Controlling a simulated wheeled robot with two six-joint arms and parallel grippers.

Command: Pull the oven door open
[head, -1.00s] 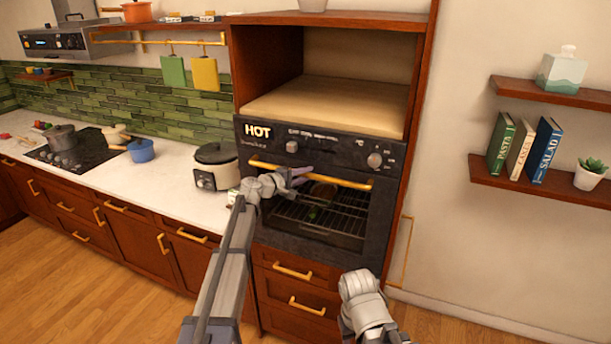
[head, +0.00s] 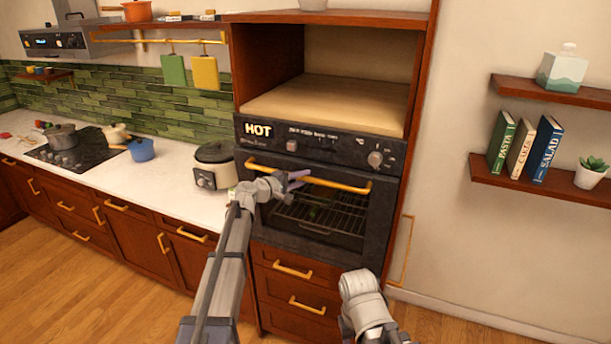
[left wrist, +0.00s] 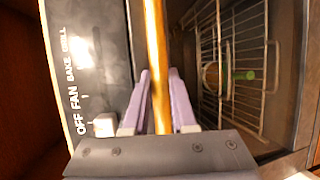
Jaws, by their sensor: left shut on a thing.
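The oven (head: 385,215) is a dark built-in unit with a window in its door and a brass bar handle (head: 335,184) along the door's top. The door looks shut or nearly so; I cannot tell whether there is a small gap. My left gripper (head: 299,179) is at the left part of the handle. In the left wrist view the brass handle (left wrist: 154,40) runs between the two pale purple fingers of my left gripper (left wrist: 159,76), which is shut on it. Wire racks and a round brown item show through the window. My right gripper's fingers do not show; only my right arm does.
Below the oven are drawers (head: 293,285) with brass handles. A white counter with a cooker (head: 213,166) runs to the left. An open wooden niche (head: 325,102) is above. The wall shelf (head: 545,184) holds books and a plant. The floor (head: 120,290) in front is clear.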

